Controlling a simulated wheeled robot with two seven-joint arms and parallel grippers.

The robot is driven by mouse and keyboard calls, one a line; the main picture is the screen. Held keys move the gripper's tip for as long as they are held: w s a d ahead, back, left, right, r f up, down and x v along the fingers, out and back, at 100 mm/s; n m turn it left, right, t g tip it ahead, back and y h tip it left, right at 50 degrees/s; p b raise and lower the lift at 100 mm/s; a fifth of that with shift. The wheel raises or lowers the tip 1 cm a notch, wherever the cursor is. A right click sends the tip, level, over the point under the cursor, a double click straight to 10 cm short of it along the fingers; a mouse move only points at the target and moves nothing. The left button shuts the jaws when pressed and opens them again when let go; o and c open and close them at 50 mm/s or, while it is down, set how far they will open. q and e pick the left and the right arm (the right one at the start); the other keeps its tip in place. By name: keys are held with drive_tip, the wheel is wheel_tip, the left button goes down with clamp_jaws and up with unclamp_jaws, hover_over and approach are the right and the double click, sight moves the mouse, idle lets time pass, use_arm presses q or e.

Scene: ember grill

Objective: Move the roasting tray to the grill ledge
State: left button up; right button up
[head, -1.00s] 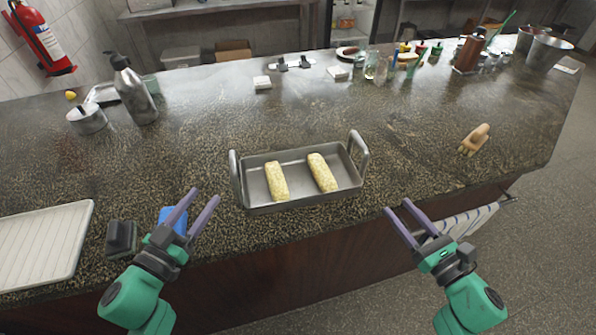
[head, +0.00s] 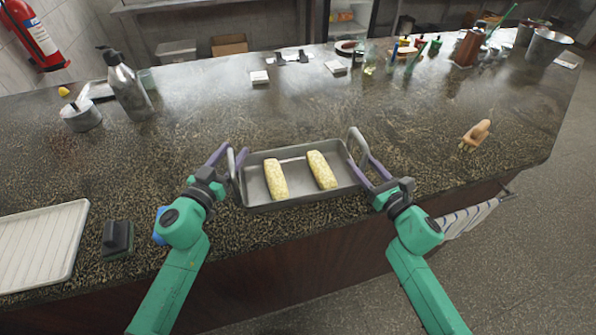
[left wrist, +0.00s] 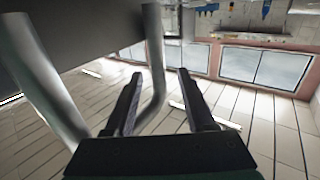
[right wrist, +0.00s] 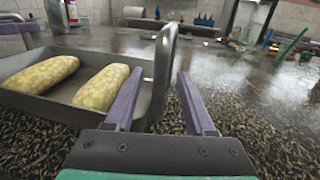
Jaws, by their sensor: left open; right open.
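The roasting tray (head: 300,197) is a grey metal pan with a raised loop handle at each end, on the speckled counter. Two pale yellow loaf-like pieces (head: 276,180) (head: 322,170) lie in it. My left gripper (head: 228,158) is open at the left handle (head: 237,163); in the left wrist view the handle bar (left wrist: 156,65) stands between the fingers. My right gripper (head: 369,165) is open at the right handle (head: 356,142); in the right wrist view the handle (right wrist: 163,65) shows between or just beyond the fingers. The grill ledge cannot be made out in these views.
A white ribbed tray (head: 45,245) and a dark block-like brush (head: 117,239) lie to the left. A metal bottle (head: 128,88) and small pot (head: 81,116) stand behind. A hand-shaped tan object (head: 476,134) lies right. The counter behind the tray is clear.

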use_arm(q)
drive_tip(key=shift+s+r, duration=0.1)
drive_tip(key=shift+c, duration=0.6)
use_arm(e)
drive_tip(key=shift+s, duration=0.1)
drive_tip(key=shift+c, duration=0.6)
use_arm(q)
clamp_jaws()
use_arm(e)
clamp_jaws()
drive_tip(key=shift+r, duration=0.1)
